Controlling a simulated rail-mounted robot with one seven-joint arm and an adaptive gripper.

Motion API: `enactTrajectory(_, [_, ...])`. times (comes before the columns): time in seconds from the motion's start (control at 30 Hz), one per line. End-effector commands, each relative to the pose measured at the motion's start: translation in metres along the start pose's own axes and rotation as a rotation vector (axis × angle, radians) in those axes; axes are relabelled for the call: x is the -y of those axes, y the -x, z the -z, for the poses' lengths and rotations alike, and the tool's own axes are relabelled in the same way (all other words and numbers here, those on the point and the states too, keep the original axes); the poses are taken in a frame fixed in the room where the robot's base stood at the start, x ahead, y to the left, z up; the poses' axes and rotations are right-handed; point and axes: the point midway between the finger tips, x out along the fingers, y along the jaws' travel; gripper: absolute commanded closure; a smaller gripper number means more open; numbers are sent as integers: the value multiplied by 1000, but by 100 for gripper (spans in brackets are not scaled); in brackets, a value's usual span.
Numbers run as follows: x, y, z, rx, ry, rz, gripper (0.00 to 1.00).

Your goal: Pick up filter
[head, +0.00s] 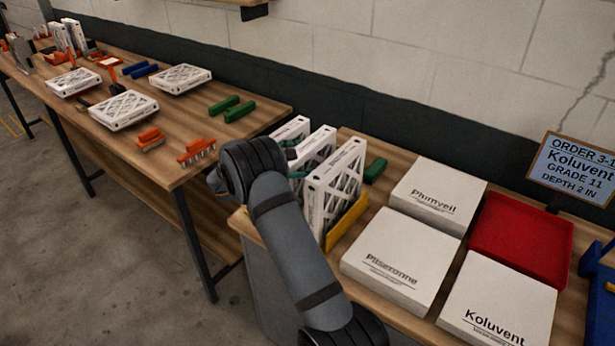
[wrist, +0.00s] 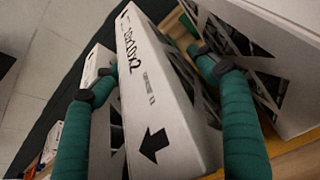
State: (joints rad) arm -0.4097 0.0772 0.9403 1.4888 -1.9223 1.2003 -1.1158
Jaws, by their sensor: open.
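Several white boxed filters stand upright in a row in a yellow rack (head: 347,218) in the head view. The front filter (head: 336,185) shows a lattice face; others stand behind it. In the wrist view my gripper (wrist: 152,66) is open, its two green-wrapped fingers on either side of a white filter (wrist: 160,110) with a size marking and a black arrow on its edge. I cannot tell whether the fingers touch it. Another filter (wrist: 262,50) stands to the right, and one (wrist: 100,65) to the left. My arm hides most of the gripper in the head view.
Flat boxes marked Phirnveil (head: 437,195), Pilseronne (head: 400,260) and Koluvent (head: 497,305) lie around a red tray (head: 520,240). An order sign (head: 575,168) reads Koluvent, grade 11, depth 2 in. Another table (head: 200,130) at left holds flat filters and tools.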

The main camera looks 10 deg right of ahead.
Motion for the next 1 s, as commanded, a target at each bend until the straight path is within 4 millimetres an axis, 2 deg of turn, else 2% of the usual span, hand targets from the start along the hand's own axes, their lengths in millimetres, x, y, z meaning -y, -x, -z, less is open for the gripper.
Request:
enactTrajectory(0.1, [0,0,0,0,0,-1,27])
enactTrajectory(0.17, [0,0,0,0,0,0,31])
enactTrajectory(1.0, [0,0,0,0,0,0,80])
